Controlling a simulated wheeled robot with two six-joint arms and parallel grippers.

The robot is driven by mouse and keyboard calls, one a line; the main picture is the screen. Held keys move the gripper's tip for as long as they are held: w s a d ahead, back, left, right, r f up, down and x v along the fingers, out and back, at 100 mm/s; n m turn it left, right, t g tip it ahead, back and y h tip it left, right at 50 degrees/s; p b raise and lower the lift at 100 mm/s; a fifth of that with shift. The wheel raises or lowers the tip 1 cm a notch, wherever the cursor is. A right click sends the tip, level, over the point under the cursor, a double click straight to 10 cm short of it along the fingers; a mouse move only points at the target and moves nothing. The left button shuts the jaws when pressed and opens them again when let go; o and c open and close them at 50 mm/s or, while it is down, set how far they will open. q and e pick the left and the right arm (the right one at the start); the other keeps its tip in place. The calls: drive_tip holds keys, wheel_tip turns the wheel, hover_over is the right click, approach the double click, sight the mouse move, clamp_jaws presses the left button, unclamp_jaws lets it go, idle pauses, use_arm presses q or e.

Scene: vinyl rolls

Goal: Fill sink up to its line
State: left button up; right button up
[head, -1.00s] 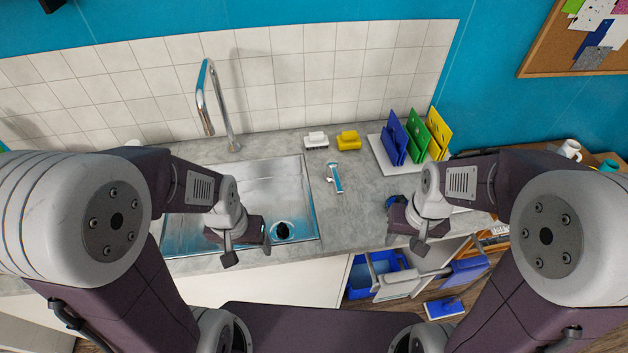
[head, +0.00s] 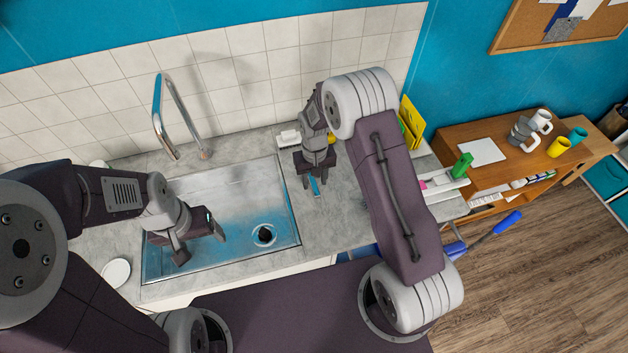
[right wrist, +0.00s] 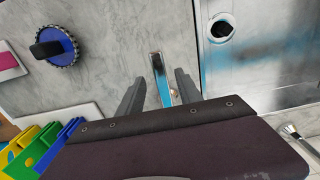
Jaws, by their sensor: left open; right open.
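The metal sink (head: 228,192) is set in the grey counter, with a dark drain hole (head: 264,234) near its front right corner; the drain also shows in the right wrist view (right wrist: 222,27). No fill line or clear water level can be made out. A tall chrome faucet (head: 158,118) stands behind the sink. A small chrome lever (head: 315,187) is on the counter right of the sink. My right gripper (head: 313,181) is open above it; in the right wrist view the lever (right wrist: 160,78) lies between the fingers, apart from both. My left gripper (head: 199,243) is open and empty over the sink.
A white sponge (head: 288,137) is behind my right gripper. Yellow board (head: 411,122) stands to the right, partly hidden by my arm. A blue round brush (right wrist: 57,47) lies on the counter. A wooden cabinet (head: 490,168) holds mugs at right. A white plate (head: 116,272) is at left.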

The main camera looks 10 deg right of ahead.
drive_tip(key=shift+w+f, duration=0.1)
drive_tip(key=shift+f, duration=0.55)
drive_tip(key=shift+a+f, duration=0.1)
drive_tip(key=shift+f, duration=0.15)
drive_tip(key=shift+s, duration=0.6)
drive_tip(key=shift+w, duration=0.3)
clamp_jaws()
drive_tip(key=shift+w, duration=0.1)
